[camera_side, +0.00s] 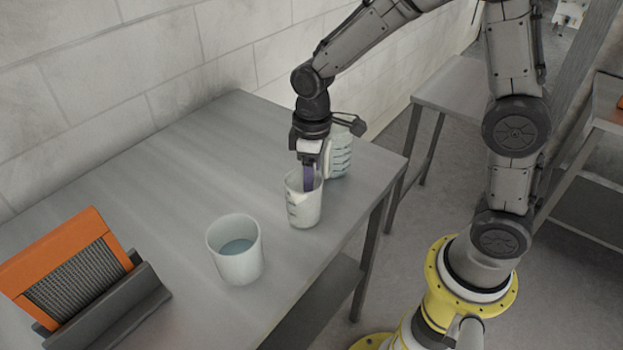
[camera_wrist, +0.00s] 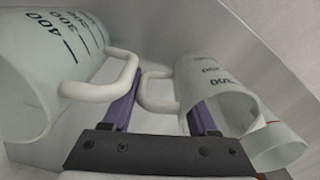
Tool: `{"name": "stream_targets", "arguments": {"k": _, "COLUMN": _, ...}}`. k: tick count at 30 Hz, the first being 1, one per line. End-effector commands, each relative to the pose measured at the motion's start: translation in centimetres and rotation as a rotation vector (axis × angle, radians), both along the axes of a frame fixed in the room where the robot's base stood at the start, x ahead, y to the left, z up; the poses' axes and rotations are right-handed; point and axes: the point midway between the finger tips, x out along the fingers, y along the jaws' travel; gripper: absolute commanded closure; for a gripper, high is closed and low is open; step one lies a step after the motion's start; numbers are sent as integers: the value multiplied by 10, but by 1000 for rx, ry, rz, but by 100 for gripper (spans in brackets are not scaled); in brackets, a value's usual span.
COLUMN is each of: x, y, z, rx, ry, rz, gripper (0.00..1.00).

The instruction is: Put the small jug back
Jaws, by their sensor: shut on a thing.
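The small jug (camera_side: 303,207) is a whitish cup with dark markings, upright at the table's right part in the side view. My gripper (camera_side: 308,178) points down at its rim, with a purple finger reaching into its mouth. In the wrist view, the small jug (camera_wrist: 215,88) has its handle between the two purple fingers of my gripper (camera_wrist: 162,115), which is shut on its handle side. I cannot tell whether its base touches the table. A larger jug (camera_side: 342,158) stands close behind, partly hidden by my gripper; it also shows at left in the wrist view (camera_wrist: 50,65), its handle beside my left finger.
A white beaker (camera_side: 236,262) with bluish liquid stands nearer on the grey table (camera_side: 150,190); part of a cup (camera_wrist: 280,146) shows in the wrist view. An orange-framed panel (camera_side: 70,265) sits in a dark holder at left. The table's back middle is clear; a wall runs behind.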

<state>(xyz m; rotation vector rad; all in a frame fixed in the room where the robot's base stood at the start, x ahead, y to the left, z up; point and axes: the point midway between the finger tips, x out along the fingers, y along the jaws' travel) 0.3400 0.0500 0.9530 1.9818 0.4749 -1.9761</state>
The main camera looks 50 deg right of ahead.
Motion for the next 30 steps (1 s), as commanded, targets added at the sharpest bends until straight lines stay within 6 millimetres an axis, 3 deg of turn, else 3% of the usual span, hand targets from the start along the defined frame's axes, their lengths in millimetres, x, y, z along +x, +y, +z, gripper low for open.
{"name": "stream_targets", "arguments": {"k": 7, "x": 0, "y": 0, "z": -3, "rx": 0, "ry": 1, "rz": 0, "gripper": 100}}
{"name": "stream_targets", "arguments": {"k": 8, "x": 0, "y": 0, "z": -3, "rx": 0, "ry": 1, "rz": 0, "gripper": 37}}
{"name": "stream_targets", "arguments": {"k": 12, "x": 0, "y": 0, "z": -3, "rx": 0, "ry": 1, "rz": 0, "gripper": 12}}
{"name": "stream_targets", "arguments": {"k": 23, "x": 1, "y": 0, "z": 1, "rx": 0, "ry": -2, "rz": 0, "gripper": 11}}
{"name": "stream_targets", "arguments": {"k": 30, "x": 2, "y": -1, "z": 36, "rx": 1, "ry": -7, "rz": 0, "gripper": 11}}
